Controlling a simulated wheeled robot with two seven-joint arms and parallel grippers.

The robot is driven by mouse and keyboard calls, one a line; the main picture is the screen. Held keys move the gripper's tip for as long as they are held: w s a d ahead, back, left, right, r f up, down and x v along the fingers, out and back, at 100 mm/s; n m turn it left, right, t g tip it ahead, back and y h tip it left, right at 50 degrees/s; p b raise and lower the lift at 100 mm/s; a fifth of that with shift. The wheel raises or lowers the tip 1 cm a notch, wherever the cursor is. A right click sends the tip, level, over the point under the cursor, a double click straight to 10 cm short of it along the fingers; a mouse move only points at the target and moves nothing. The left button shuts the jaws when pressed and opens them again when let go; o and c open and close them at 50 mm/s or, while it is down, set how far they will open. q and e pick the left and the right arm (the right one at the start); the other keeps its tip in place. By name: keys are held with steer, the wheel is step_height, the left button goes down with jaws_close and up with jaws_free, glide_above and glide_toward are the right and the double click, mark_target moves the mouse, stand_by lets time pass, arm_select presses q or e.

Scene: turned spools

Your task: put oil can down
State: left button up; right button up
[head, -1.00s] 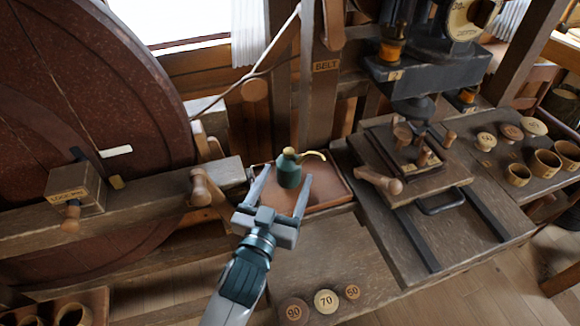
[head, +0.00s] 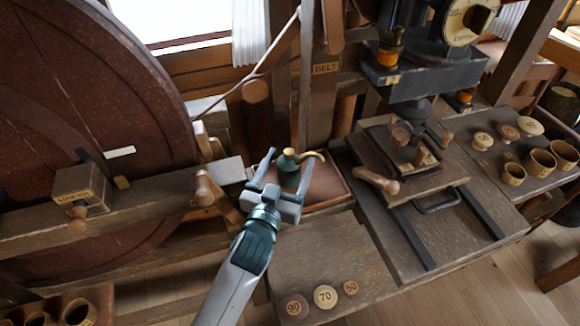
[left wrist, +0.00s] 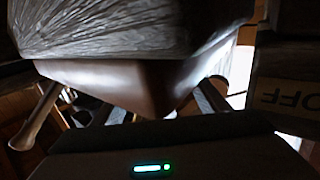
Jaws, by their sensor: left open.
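The oil can (head: 289,172) is a small dark green can with a brass top and a curved brass spout that points right. It appears upright on a shallow brown tray (head: 328,190) in the middle of the head view. My left gripper (head: 288,163) is open, its two fingers spread on either side of the can. Its palm hides the can's lower part, and I cannot tell whether a finger touches it. I cannot make out the can in the dark left wrist view. My right gripper is not in view.
A large dark red wheel (head: 80,120) stands at left, with a wooden beam (head: 140,212) in front. A press table (head: 450,225) with a pegged block is right of the tray. Round tokens (head: 325,297) lie on the front board. An upside-down OFF label (left wrist: 285,97) shows in the left wrist view.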

arm_select(q)
steer(key=c, duration=1.5)
steer(key=shift+o, duration=0.2)
steer(key=shift+r, duration=0.1)
step_height(320, 180, up, 10)
steer(key=shift+f+b, duration=0.1)
steer(key=shift+b, duration=0.4)
steer(key=shift+f+b, duration=0.25)
steer(key=shift+b, duration=0.05)
